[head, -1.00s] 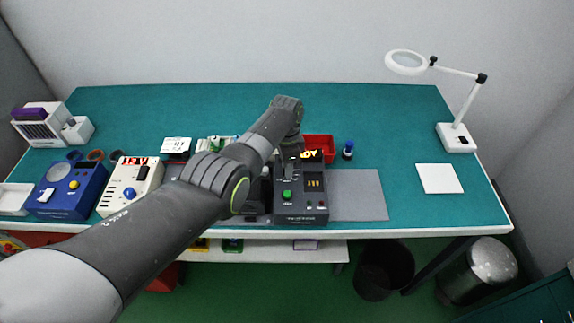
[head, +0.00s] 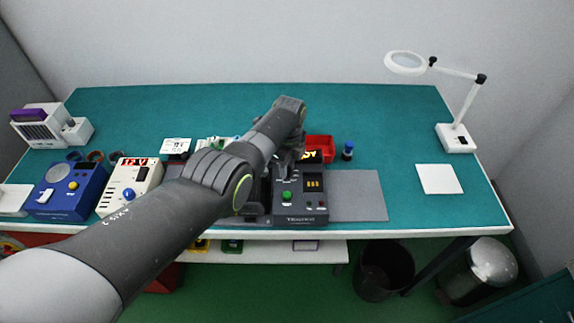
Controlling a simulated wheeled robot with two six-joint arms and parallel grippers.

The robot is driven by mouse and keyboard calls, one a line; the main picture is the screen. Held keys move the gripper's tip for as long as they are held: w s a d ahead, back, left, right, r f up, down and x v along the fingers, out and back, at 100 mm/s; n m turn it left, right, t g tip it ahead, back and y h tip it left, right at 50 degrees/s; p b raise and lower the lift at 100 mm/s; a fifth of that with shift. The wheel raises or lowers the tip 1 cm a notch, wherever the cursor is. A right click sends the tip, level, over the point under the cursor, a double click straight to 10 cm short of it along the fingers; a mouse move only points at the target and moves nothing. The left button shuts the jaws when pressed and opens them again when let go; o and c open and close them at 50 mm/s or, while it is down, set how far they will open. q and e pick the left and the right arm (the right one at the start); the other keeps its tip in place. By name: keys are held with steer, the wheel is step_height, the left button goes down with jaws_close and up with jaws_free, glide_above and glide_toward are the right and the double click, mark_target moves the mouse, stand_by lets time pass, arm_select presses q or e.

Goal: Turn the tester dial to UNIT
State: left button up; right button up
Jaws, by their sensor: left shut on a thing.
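The tester (head: 308,215) is a dark grey box at the front of the bench, with a green button (head: 287,196), a small amber readout (head: 313,184) and a lit display (head: 311,156) at its back. My left arm reaches across from the left and bends down over the tester's left rear part. My left gripper (head: 284,166) is low against it and shut on the tester dial. The dial and fingertips are mostly hidden by my arm, so the dial's setting cannot be read. My right gripper is not in view.
A grey mat (head: 358,196) lies right of the tester, with a red bin (head: 319,143) and a blue-capped bottle (head: 347,151) behind. A cream power supply (head: 130,188) and a blue box (head: 68,192) stand left. A magnifier lamp (head: 457,138) and a white pad (head: 439,179) are right.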

mark_target(289, 167)
arm_select(q)
steer(key=shift+w+r+m, duration=0.1)
steer(key=shift+m, duration=0.4)
steer(key=o, duration=1)
steer(key=shift+r+p, duration=0.3)
steer(key=shift+r, duration=0.15)
step_height(289, 167, up, 5)
steer(key=shift+d+r+p, duration=0.1)
steer(key=shift+p, duration=0.65)
step_height(289, 167, up, 11)
steer(key=b, duration=0.2)
steer(key=shift+w+d, duration=0.15)
steer(key=shift+w, duration=0.1)
